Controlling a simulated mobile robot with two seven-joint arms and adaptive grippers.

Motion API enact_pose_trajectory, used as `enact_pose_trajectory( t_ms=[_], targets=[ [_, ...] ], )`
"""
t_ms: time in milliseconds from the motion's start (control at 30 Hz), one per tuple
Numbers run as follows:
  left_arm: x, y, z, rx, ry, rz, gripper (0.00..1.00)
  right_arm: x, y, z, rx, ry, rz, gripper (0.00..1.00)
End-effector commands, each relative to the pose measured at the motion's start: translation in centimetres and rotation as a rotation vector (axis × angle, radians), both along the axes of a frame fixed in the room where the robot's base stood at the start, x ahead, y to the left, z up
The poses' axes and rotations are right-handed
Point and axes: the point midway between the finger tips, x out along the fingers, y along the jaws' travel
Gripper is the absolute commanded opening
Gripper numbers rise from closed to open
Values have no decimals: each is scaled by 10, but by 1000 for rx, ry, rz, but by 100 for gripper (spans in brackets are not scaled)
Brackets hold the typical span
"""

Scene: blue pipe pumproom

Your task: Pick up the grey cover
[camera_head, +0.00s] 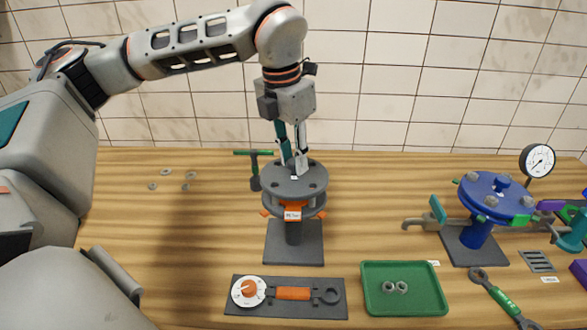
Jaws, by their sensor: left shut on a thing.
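The grey cover (313,184) is a round disc with bolt holes around its rim. My left gripper (294,168) reaches straight down from above to the middle of the cover. Its fingers are shut on the cover's centre, and the gripped part is mostly hidden between them. My right gripper is not in view.
A green-handled tool (254,170) stands just behind left of the cover. In front are a dark tool tray (238,304) and a green tray (405,306) with nuts. A blue flanged pipe (483,208) and gauge (537,161) stand right. Washers (166,172) lie left; the wooden top there is mostly clear.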

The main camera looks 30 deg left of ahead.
Motion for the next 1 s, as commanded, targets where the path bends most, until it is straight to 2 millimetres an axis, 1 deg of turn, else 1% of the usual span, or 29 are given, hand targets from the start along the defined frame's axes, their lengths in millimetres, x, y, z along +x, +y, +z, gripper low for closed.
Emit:
enact_pose_trajectory(
  t_ms=[33, 167, 400, 533, 633, 733, 833, 1000],
  targets=[
    [1, -1, 13, -1, -7, -1, 0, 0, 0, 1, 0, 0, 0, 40],
    [1, -1, 42, -2, -7, 0, 0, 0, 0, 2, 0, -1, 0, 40],
    [1, -1, 105, -1, -7, 1, 0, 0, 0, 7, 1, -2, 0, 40],
    [1, -1, 132, 0, -6, 0, 0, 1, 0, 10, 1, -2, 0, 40],
    [0, -1, 147, -1, -5, -1, 0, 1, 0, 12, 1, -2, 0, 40],
    [0, -1, 157, -1, -3, -1, 0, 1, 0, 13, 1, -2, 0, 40],
    [0, 0, 162, 0, -2, -1, 0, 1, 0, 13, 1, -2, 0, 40],
    [0, 0, 164, -1, -1, -2, 0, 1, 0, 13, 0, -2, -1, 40]
  ],
)
